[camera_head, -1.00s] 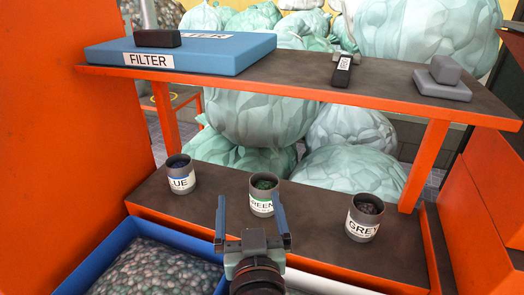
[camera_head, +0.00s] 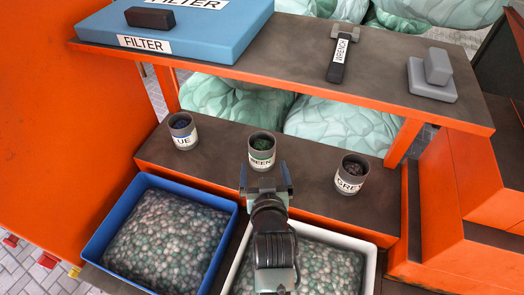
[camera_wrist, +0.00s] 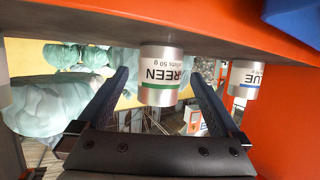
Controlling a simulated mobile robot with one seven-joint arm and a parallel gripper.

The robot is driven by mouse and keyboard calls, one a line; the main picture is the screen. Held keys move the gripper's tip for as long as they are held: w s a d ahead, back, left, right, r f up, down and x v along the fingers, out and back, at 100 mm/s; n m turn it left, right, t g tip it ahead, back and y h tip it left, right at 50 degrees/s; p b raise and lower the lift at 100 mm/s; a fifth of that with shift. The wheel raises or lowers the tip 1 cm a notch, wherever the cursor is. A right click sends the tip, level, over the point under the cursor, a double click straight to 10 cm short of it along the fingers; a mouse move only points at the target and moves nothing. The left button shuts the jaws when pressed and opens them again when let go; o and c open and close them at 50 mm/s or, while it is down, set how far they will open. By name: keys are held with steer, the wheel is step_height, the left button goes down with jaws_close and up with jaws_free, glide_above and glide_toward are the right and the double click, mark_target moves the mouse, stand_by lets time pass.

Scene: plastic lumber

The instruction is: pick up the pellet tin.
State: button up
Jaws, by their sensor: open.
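Three labelled grey pellet tins stand upright on the dark lower shelf. The GREEN tin (camera_head: 261,151) is in the middle, the BLUE tin (camera_head: 182,131) at left and the GREY tin (camera_head: 350,177) at right; each holds dark pellets. My gripper (camera_head: 264,172) is open and empty in front of the GREEN tin. In the wrist view, which looks upside down, the GREEN tin (camera_wrist: 161,75) appears between the open fingers, seemingly just beyond their tips. The BLUE tin (camera_wrist: 245,80) is outside them, to the right. The exact gap to the GREEN tin cannot be told.
The upper shelf (camera_head: 300,55) overhangs behind the tins, carrying a blue FILTER box (camera_head: 200,50), a wrench (camera_head: 340,55) and a grey block (camera_head: 432,85). A blue bin (camera_head: 100,235) and a white bin (camera_head: 372,265) of pellets sit in front. Orange panels flank the shelves.

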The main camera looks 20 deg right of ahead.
mark_target(263, 160)
steer(key=shift+r+x, duration=0.2)
steer(key=shift+x, duration=0.85)
steer(key=shift+p+x, duration=0.45)
steer(key=shift+x, duration=1.7)
steer(key=shift+a+r, duration=0.1)
steer(key=shift+r, duration=0.05)
steer(key=c, duration=1.3)
